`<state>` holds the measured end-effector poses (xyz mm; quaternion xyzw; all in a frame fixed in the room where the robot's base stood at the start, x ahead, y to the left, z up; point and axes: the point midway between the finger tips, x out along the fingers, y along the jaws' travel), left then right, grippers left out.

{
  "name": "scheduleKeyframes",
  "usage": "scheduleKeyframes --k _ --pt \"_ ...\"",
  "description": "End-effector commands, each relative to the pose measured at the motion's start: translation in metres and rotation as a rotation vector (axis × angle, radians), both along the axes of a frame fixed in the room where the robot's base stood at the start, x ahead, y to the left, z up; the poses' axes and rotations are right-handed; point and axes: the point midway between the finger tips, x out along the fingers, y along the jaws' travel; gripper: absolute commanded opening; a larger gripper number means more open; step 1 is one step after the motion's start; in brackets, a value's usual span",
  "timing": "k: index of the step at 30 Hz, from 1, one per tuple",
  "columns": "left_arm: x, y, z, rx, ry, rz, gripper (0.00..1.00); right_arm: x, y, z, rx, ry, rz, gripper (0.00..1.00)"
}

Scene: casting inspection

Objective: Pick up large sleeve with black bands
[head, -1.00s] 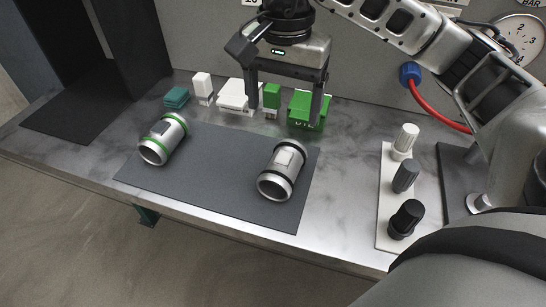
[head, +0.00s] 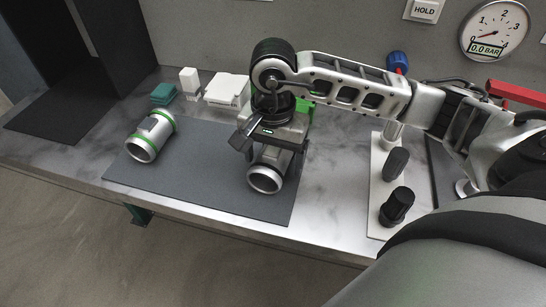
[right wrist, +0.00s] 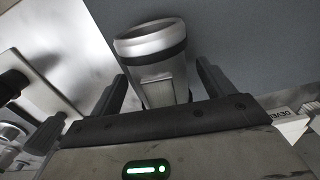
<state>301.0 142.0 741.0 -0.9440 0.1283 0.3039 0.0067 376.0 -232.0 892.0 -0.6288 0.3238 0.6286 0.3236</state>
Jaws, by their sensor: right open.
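The large sleeve with black bands (head: 264,180) is a silver cylinder lying on the right part of the dark mat (head: 210,165). My right gripper (head: 275,160) is over it from above and hides its upper part in the head view. In the right wrist view the sleeve (right wrist: 158,62) shows one black band and a flat raised pad, and its open end points away. The fingers of my right gripper (right wrist: 161,78) are open, one on each side of the sleeve, with visible gaps. My left gripper is not in view.
A silver sleeve with green bands (head: 150,136) lies on the mat's left part. White and teal blocks stand behind, with a green item (head: 306,103) partly hidden by my arm. A white strip (head: 379,205) with dark knobs (head: 397,207) stands at right. The mat's middle is free.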

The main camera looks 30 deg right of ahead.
Motion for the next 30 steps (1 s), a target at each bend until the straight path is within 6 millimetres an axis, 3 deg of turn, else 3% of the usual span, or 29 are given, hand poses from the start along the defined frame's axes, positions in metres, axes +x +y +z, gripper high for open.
scheduleKeyframes --k 9,18,30 --pt "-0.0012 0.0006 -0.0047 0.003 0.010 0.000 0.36 0.0001 0.0001 -0.0081 0.000 -0.001 0.000 0.81" --pt "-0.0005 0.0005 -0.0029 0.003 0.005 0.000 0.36 0.0008 0.0002 -0.0062 0.001 -0.004 0.000 0.06" --pt "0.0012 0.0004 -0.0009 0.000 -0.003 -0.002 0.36 0.0014 0.0003 0.0013 0.002 -0.006 0.000 0.06"
